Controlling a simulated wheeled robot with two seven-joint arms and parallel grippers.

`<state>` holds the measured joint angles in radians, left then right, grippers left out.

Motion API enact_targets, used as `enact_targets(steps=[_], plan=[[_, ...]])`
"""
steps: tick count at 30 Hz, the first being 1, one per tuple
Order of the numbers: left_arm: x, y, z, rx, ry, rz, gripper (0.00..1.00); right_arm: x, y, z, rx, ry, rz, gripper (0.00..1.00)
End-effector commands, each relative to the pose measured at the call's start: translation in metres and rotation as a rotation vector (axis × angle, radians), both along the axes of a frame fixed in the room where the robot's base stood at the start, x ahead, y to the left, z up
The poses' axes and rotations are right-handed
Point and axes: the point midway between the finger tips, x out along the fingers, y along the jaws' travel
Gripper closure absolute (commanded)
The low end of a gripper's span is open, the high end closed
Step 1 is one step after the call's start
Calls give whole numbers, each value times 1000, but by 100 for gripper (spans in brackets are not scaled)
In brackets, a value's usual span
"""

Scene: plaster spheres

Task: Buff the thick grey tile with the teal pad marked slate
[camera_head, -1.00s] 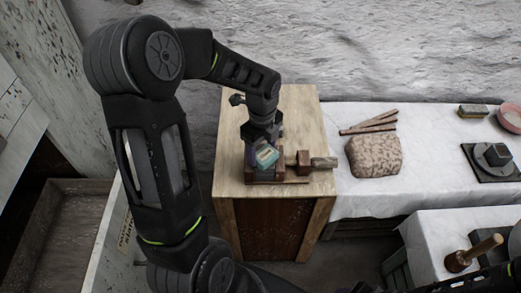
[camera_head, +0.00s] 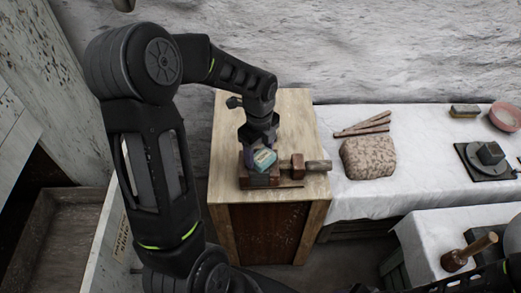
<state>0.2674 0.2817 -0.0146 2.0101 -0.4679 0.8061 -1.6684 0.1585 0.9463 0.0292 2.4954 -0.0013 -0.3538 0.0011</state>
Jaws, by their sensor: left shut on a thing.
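My left gripper (camera_head: 259,150) is over the wooden bench on the left and is shut on the teal pad (camera_head: 264,158). The pad is tilted, with a pale patch on its face; I cannot read any marking. Just below it is a brown wooden vise-like holder (camera_head: 297,165) on the bench top. Gripper and pad hide most of what the holder may grip, so I cannot make out the thick grey tile or tell whether the pad touches it. My right gripper is not in view; only a bit of dark arm shows at the lower right.
The bench top (camera_head: 292,112) is clear behind the holder. On the white-covered table to the right are wooden sticks (camera_head: 362,128), a speckled lump (camera_head: 368,156), a brush-like block (camera_head: 464,111), a pink bowl (camera_head: 506,117) and a dark block on a plate (camera_head: 489,153). A mallet (camera_head: 455,260) lies nearer.

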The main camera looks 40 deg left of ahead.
Motion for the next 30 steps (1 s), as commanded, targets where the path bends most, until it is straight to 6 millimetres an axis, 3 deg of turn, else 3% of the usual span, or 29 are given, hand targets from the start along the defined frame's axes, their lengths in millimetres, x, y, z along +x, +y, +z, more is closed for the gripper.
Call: enact_targets(steps=[6, 18, 30], plan=[[-14, 2, 1, 0, 0, 1, 83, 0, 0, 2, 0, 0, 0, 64], [-17, 3, 1, 0, 0, 1, 83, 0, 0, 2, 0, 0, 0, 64], [-36, 5, -1, 0, 0, 2, 83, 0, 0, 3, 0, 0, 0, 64]])
